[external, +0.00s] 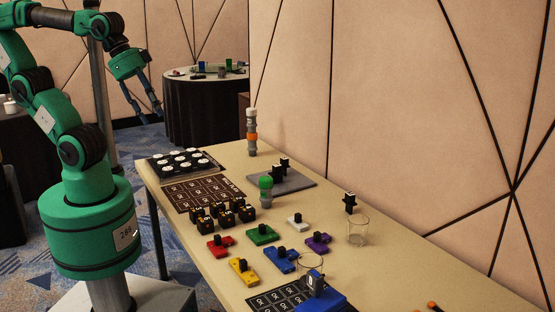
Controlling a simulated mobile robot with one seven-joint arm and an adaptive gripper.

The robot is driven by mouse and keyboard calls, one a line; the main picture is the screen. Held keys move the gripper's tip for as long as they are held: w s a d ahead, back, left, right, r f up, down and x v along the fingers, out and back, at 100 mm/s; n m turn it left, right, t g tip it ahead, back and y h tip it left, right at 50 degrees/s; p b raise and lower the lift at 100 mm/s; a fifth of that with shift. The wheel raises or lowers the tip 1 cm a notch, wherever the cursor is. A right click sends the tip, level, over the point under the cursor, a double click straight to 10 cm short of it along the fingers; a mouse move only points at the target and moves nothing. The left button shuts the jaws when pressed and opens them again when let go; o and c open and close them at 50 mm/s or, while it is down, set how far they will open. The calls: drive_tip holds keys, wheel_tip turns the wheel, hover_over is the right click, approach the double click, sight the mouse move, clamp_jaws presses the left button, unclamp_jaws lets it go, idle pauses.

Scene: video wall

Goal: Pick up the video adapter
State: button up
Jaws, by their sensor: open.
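My gripper (149,116) hangs at the upper left, above and left of the table's far end. Its two long dark fingers are apart and nothing is between them. I cannot tell for sure which thing is the video adapter. Small flat pieces with black knobs lie on the table: a red piece (214,247), a green piece (262,235), a yellow piece (241,274), a blue piece (279,263), a purple piece (322,242) and a white piece (291,223). My gripper is well apart from all of them.
The beige table (394,265) runs along a panelled wall. A black tray with white discs (182,160), a cluster of black blocks (229,208), a grey board (296,181), a tall orange-grey cylinder (252,138) and a clear glass (358,232) stand on it. The front right is mostly free.

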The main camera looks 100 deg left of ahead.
drive_tip(key=o, duration=0.3)
drive_tip(key=shift+r, duration=0.1)
drive_tip(key=w+d+r+n+g+p, duration=0.1)
drive_tip(key=w+d+r+p, duration=0.2)
drive_tip(key=w, duration=0.5)
drive_tip(key=w+d+r+n+p, duration=0.1)
drive_tip(key=w+r+p, duration=0.25)
drive_tip(key=w, duration=0.55)
drive_tip(key=w+d+n+g+p, duration=0.1)
drive_tip(key=w+d+n+p, duration=0.35)
drive_tip(key=w, duration=1.05)
drive_tip(key=w+d+f+n+g+p, duration=0.1)
drive_tip(key=w+d+f+p, duration=0.4)
drive_tip(key=w+d+f, duration=0.4)
drive_tip(key=w+d+f+n+g+y+p, duration=0.1)
drive_tip(key=w+d+f+p, duration=0.4)
drive_tip(key=w+d+f, duration=0.4)
wheel_tip(320, 180, down, 5)
drive_tip(key=shift+w+f, duration=0.1)
drive_tip(key=shift+w, duration=0.75)
